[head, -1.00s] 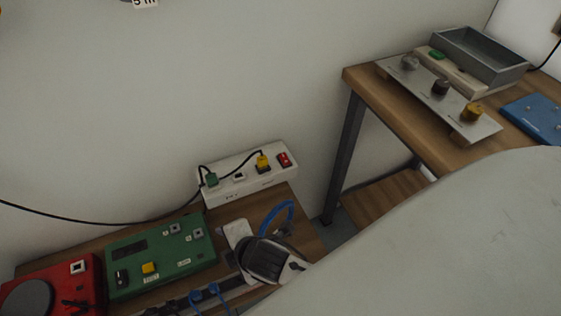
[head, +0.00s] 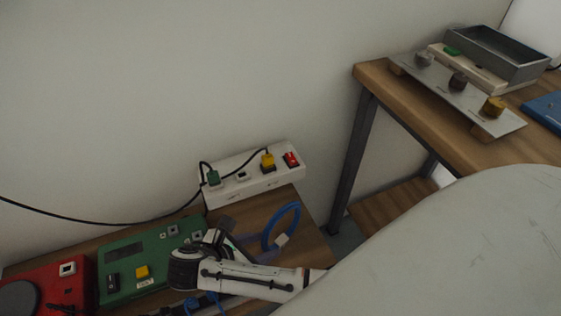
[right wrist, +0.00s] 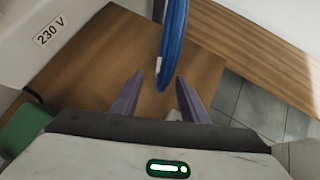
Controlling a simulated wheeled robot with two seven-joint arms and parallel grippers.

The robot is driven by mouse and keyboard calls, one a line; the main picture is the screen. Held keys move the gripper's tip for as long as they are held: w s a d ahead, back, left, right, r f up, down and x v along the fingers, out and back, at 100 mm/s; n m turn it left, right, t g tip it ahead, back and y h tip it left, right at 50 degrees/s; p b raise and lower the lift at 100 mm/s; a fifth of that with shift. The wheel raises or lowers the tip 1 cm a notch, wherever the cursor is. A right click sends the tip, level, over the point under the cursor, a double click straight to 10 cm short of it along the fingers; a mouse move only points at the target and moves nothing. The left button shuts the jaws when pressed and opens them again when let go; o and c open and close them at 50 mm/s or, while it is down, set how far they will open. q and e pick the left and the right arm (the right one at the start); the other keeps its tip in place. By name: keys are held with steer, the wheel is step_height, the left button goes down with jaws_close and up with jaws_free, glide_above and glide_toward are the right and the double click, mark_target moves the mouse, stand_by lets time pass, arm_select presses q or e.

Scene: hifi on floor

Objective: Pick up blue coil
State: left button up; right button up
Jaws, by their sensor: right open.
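The blue coil (head: 292,218) stands as a loop over the right end of the low wooden table in the head view, with a small white tag at its lower side. In the right wrist view the coil (right wrist: 174,35) appears nearly edge-on, ahead of the fingers and between their lines. My right gripper (right wrist: 159,88) is open, with two purple fingers apart and nothing visibly clamped between them. In the head view the right gripper (head: 248,241) is just left of the coil, its fingers faint; contact cannot be told. My left gripper is out of view.
A white power strip (head: 250,180) with plugs stands against the wall behind. A green box (head: 125,263) and a red box (head: 50,290) sit left. Another blue loop (head: 205,301) lies low in front. A higher wooden table (head: 375,82) stands right.

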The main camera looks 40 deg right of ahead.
mark_target(276, 243)
steer(key=b+x, duration=0.1)
steer(key=x, duration=0.5)
steer(key=shift+s+b, duration=0.2)
steer(key=shift+b, duration=0.1)
steer(key=shift+c, duration=0.5)
jaws_close()
